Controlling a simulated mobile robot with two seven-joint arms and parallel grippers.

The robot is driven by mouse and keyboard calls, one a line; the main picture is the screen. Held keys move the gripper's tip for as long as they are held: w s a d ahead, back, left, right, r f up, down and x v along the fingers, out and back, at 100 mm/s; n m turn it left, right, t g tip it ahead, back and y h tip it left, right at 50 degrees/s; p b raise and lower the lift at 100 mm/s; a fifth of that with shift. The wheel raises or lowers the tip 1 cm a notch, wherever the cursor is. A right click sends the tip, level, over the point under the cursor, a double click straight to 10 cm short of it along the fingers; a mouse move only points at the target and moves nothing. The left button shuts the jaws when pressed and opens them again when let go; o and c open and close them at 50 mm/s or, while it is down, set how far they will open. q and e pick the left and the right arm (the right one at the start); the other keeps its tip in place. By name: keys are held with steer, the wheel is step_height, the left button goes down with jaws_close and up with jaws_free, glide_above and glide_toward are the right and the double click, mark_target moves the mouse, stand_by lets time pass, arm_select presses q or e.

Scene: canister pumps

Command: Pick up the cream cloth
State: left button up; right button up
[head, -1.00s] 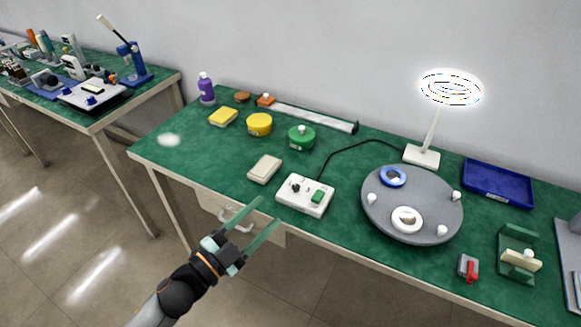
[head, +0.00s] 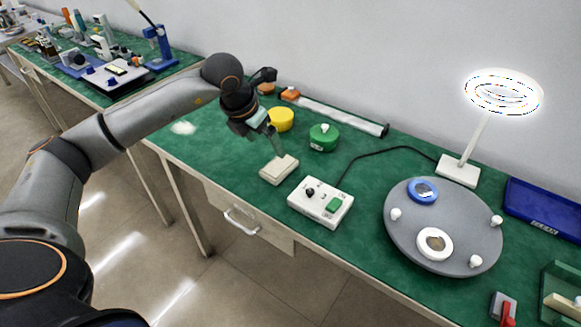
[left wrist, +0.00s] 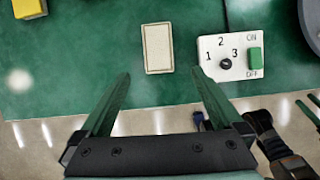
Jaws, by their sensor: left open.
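The cream cloth (head: 279,169) is a folded, flat rectangular pad on the green table, left of the white control box. It also shows in the left wrist view (left wrist: 157,48), with a thin border line on its top. My left gripper (head: 273,143) is just above its far side in the head view, pointing down. In the left wrist view its two green fingers (left wrist: 162,76) are wide apart with nothing between them; the cloth lies ahead of the fingertips. Whether a fingertip touches the cloth is unclear.
The white control box (head: 321,202) is close on the cloth's right. A green round container (head: 323,137) and a yellow one (head: 281,119) stand behind. A grey turntable (head: 443,220) is further right.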

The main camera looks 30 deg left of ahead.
arm_select(q)
glide_above(277, 167)
steer(key=s, duration=0.2)
step_height(277, 167, down, 6)
steer(key=shift+s+f, duration=0.15)
steer(key=shift+f, duration=0.1)
steer(key=x, duration=0.5)
steer(key=shift+a, duration=0.2)
steer(key=shift+r, duration=0.1)
steer(key=shift+c, duration=0.4)
steer(key=c, duration=1.2)
